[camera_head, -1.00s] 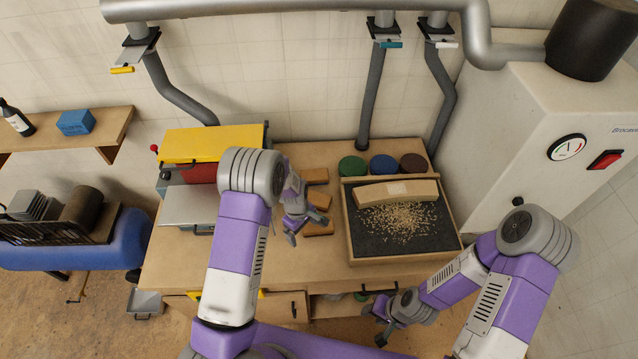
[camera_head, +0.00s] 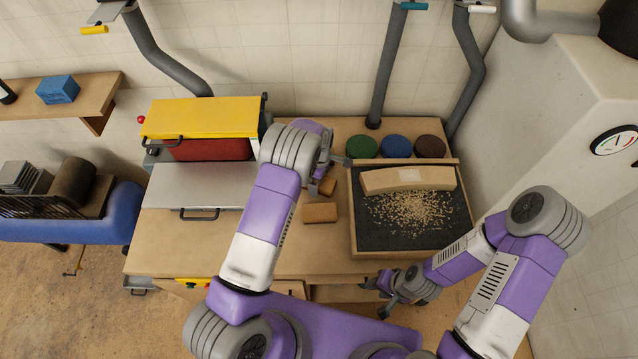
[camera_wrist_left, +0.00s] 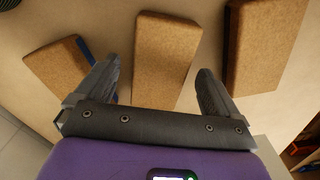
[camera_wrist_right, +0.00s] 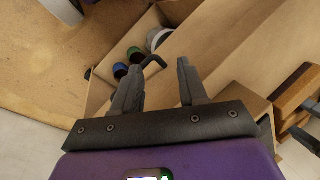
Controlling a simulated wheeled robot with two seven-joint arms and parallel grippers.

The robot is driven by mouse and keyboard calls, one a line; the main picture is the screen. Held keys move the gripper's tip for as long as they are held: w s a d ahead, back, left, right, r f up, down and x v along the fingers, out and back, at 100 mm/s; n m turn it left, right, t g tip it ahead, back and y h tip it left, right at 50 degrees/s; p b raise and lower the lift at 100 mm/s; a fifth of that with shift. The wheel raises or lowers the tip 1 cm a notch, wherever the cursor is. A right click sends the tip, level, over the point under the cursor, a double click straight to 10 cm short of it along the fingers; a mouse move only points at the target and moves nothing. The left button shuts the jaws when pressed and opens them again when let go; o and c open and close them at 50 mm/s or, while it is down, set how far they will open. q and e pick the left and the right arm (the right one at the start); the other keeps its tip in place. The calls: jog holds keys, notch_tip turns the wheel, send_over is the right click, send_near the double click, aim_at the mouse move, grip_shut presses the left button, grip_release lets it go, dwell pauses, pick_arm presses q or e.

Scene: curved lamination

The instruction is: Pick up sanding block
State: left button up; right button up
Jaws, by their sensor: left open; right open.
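Several tan cork sanding blocks lie in a column on the wooden bench. The nearest block (camera_head: 320,212) is clear to see, and the middle block (camera_head: 327,186) is partly covered by my left gripper (camera_head: 328,174). In the left wrist view, the left gripper (camera_wrist_left: 158,70) is open and empty, with its fingers on either side of a central block (camera_wrist_left: 168,55). One block (camera_wrist_left: 58,68), with a blue edge, lies left and another (camera_wrist_left: 266,45) lies right. Contact cannot be told. My right gripper (camera_head: 377,297) is open and empty by the bench's front edge.
A wooden-rimmed tray (camera_head: 353,235) with a curved wooden piece (camera_head: 408,179) and shavings stands to the right. Green, blue and brown discs (camera_head: 396,147) sit behind it. A yellow-lidded press (camera_head: 200,118) stands left. In the right wrist view, an open shelf (camera_wrist_right: 190,12) lies below.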

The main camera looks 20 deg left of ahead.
pick_arm(q)
jog(key=shift+f, duration=0.1)
jog(key=shift+c, duration=0.4)
jog(key=c, duration=1.2)
notch_tip(320, 180, up, 10)
jog(key=shift+p, duration=0.45)
